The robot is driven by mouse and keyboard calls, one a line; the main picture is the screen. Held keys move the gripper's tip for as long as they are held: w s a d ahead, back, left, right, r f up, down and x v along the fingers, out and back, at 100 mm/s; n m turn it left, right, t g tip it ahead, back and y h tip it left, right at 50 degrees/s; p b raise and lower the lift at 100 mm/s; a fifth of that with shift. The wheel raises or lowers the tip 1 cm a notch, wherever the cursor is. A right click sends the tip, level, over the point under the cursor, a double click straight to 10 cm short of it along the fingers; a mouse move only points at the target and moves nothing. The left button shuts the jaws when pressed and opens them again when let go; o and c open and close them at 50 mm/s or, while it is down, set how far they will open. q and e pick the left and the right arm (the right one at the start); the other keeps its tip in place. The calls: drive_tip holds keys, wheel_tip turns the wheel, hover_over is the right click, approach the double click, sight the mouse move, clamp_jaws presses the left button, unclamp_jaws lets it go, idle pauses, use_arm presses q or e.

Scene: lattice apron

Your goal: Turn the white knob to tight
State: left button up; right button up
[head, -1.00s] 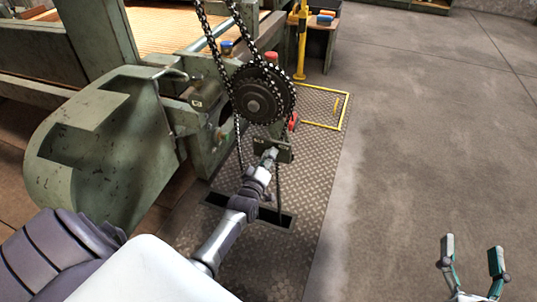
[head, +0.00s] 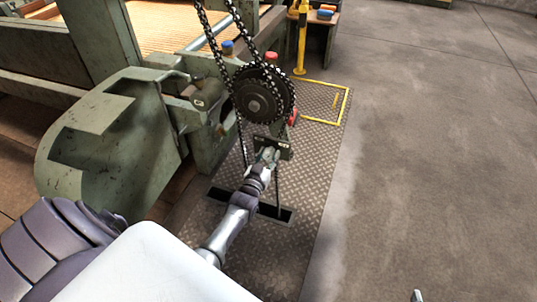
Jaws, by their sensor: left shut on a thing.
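My left gripper (head: 265,158) is at the small dark green plate (head: 286,147) below the chain sprocket. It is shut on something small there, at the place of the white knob. The gripper covers the knob, so I cannot make out its outline or how far it is turned. Of my right gripper, only a fingertip (head: 417,296) shows at the bottom edge.
A chain (head: 222,65) runs over the large sprocket (head: 257,102) on the green machine (head: 105,140). A dark floor slot (head: 222,196) lies below my left gripper. A red part (head: 293,117) sits behind the plate. Concrete floor (head: 430,150) on the right is clear.

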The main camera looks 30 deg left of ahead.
use_arm(q)
drive_tip(key=shift+f+m, duration=0.1)
drive_tip(key=shift+m, duration=2.7)
drive_tip(key=m, duration=0.2)
drive_tip(key=shift+m, duration=0.3)
drive_tip(key=shift+m+b, duration=0.3)
drive_tip(key=shift+m, duration=1.6)
use_arm(e)
drive_tip(key=shift+w+a+r+t, duration=0.4)
drive_tip(key=shift+w+r+t, duration=0.2)
drive_tip(key=shift+w+r, duration=0.1)
use_arm(q)
drive_tip(key=o, duration=1.1)
drive_tip(key=shift+c, duration=0.2)
drive_tip(key=shift+o, duration=0.4)
use_arm(e)
drive_tip(key=shift+d, duration=0.1)
